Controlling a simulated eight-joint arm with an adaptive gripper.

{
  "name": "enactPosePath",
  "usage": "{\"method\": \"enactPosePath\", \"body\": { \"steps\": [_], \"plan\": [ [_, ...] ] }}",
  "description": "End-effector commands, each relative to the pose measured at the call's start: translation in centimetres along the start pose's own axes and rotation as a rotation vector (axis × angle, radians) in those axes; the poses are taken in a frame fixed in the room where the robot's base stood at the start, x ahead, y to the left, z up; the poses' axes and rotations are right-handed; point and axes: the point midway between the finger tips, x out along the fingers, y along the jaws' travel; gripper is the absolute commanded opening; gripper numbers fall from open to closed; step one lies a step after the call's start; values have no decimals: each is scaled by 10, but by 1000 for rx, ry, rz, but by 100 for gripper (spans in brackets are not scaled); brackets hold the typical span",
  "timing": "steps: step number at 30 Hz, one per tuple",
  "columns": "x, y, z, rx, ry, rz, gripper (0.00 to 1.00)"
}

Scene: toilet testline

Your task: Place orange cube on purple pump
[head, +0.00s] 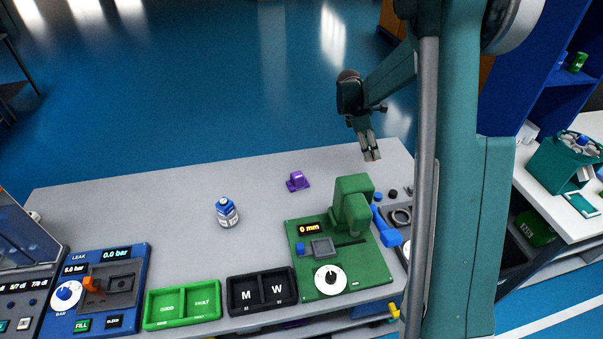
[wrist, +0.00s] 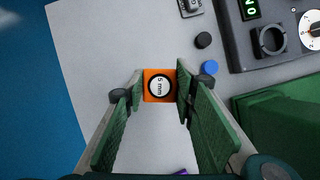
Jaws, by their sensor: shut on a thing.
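The orange cube (wrist: 147,98) shows in the wrist view between my fingertips, with a round "5 mm" label on its face. My gripper (wrist: 160,88) is shut on it. In the head view my gripper (head: 371,155) hangs above the far right part of the table, and I cannot make out the cube there. The purple pump (head: 298,181) stands on the table left of and below my gripper in that picture. Only a sliver of purple (wrist: 182,172) shows at the bottom edge of the wrist view.
The green press (head: 352,200) with a "0 mm" display stands right of the pump. Green (head: 183,304) and black (head: 262,289) trays line the front edge.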

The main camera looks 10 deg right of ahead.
Motion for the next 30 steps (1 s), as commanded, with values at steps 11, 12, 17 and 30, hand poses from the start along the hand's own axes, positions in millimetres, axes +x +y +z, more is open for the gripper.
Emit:
{"method": "enactPosePath", "body": {
  "steps": [11, 12, 17, 30],
  "plan": [
    [-59, -12, -84, -91, 0, 38, 14],
    [-66, -14, -94, -101, 0, 42, 14],
    [-91, -25, -131, -142, 0, 59, 14],
    [-150, -59, -218, -239, 0, 99, 14]
  ]
}}
